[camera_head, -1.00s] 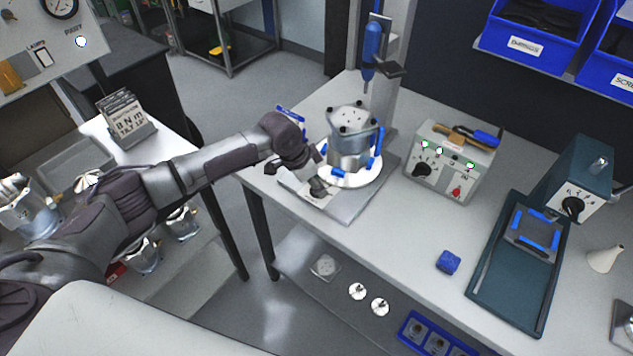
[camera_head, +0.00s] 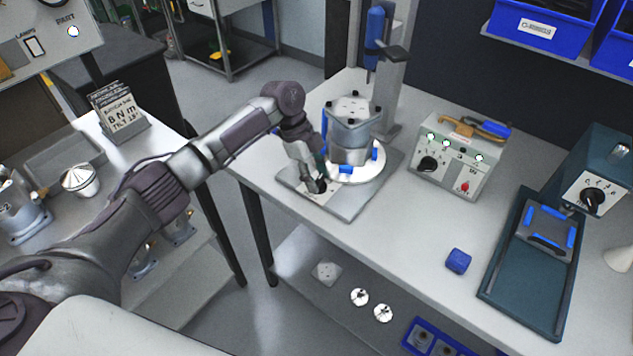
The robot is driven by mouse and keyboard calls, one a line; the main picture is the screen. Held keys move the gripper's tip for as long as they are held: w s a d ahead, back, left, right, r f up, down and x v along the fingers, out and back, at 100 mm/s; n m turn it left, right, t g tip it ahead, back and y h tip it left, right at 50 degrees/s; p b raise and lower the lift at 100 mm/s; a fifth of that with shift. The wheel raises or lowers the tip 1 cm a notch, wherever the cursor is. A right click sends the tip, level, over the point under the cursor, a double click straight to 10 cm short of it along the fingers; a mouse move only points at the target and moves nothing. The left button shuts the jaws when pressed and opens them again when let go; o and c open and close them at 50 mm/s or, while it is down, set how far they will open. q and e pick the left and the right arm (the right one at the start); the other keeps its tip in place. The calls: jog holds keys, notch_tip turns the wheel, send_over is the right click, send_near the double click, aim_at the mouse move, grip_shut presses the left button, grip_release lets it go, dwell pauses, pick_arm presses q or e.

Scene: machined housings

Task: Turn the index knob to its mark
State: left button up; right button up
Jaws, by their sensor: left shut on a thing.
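A metal housing (camera_head: 351,133) with bolts in its top stands upright on a round white turntable (camera_head: 374,171). Blue clamps (camera_head: 346,170) sit around it. The turntable rests on a grey base plate (camera_head: 350,205) at the left of the bench. My left gripper (camera_head: 316,182) points down at the plate's front left corner. It is shut on the small dark index knob (camera_head: 320,187), which the fingers mostly hide. I cannot read the knob's mark. My right gripper is not in view.
A blue screwdriver (camera_head: 374,38) hangs on a column behind the housing. A grey control box (camera_head: 455,170) stands to the right, with a blue block (camera_head: 458,261) and a dark green press (camera_head: 530,265) beyond. The bench front between plate and block is clear.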

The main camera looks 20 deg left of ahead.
pick_arm(q)
jog(key=m+g+b, duration=0.1)
jog(key=m+b, duration=0.1)
jog(key=m, duration=0.1)
jog(key=shift+w+d+f+y, duration=0.1)
jog(key=shift+w+y, duration=0.05)
jog(key=shift+y, duration=0.15)
jog(key=shift+m+g+b, duration=0.4)
jog(key=shift+m+b, duration=0.45)
jog(key=shift+m, duration=0.55)
jog(key=shift+y, duration=0.3)
jog(key=o, duration=1.1)
jog(key=shift+o, duration=0.2)
